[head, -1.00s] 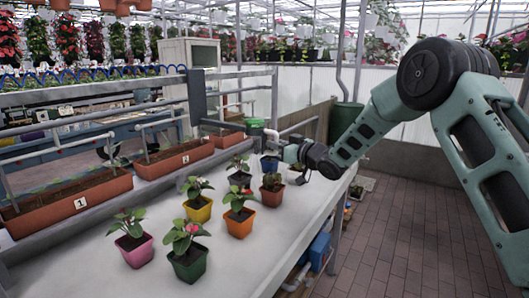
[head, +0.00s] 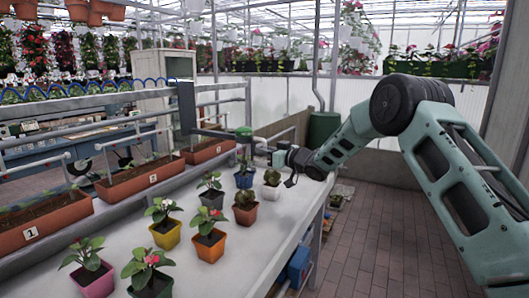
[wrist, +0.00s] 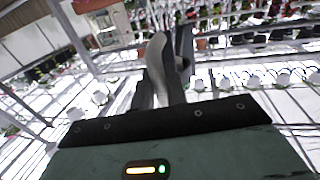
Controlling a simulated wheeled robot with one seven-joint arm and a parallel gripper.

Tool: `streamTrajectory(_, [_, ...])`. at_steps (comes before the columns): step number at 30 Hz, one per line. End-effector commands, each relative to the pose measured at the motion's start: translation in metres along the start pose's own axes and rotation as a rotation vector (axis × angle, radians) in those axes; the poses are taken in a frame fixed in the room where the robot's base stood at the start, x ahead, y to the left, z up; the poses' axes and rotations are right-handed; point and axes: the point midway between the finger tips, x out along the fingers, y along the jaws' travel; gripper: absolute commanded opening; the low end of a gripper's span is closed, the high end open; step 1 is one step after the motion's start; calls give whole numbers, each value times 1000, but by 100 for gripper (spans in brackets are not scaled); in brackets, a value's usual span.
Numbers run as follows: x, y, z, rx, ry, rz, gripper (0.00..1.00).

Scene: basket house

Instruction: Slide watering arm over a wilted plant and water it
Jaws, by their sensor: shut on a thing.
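The watering arm (head: 215,133) is a dark horizontal bar from a grey post, ending in a green head (head: 243,134) above the far end of the white table. My gripper (head: 266,149) is at that end, shut on a pale grey handle-like piece (wrist: 156,52), seen between the fingers in the wrist view. Its exact join to the bar is unclear. Potted plants stand below and nearer: blue (head: 244,179), white (head: 271,191), brown (head: 245,215), dark grey (head: 211,200), orange (head: 208,247), yellow (head: 165,235), green (head: 152,286) and pink (head: 94,283). Which plant is wilted is hard to tell.
Long numbered orange planters (head: 140,180) line the table's left side beside metal rails. The white table (head: 240,255) has bare room at its front right. A brick floor aisle (head: 375,235) lies to the right. A dark green barrel (head: 323,130) stands behind my arm.

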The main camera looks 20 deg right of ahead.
Motion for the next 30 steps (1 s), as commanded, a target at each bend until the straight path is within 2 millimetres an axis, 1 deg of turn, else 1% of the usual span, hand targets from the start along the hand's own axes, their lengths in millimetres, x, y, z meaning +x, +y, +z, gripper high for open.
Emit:
streamTrajectory(4, [0, 0, 1, 0, -1, 1, 0])
streamTrajectory(5, [0, 0, 1, 0, -1, 1, 23])
streamTrajectory(6, [0, 0, 1, 0, -1, 1, 33])
streamTrajectory(14, [0, 0, 0, 0, 0, 0, 33])
streamTrajectory(17, [-4, 0, 1, 0, -1, 0, 33])
streamTrajectory(19, [-10, 0, 0, 0, 0, 1, 33])
streamTrajectory(23, [-33, 1, 1, 1, 0, 2, 33])
streamTrajectory(30, [-90, 1, 2, 0, -1, 3, 33])
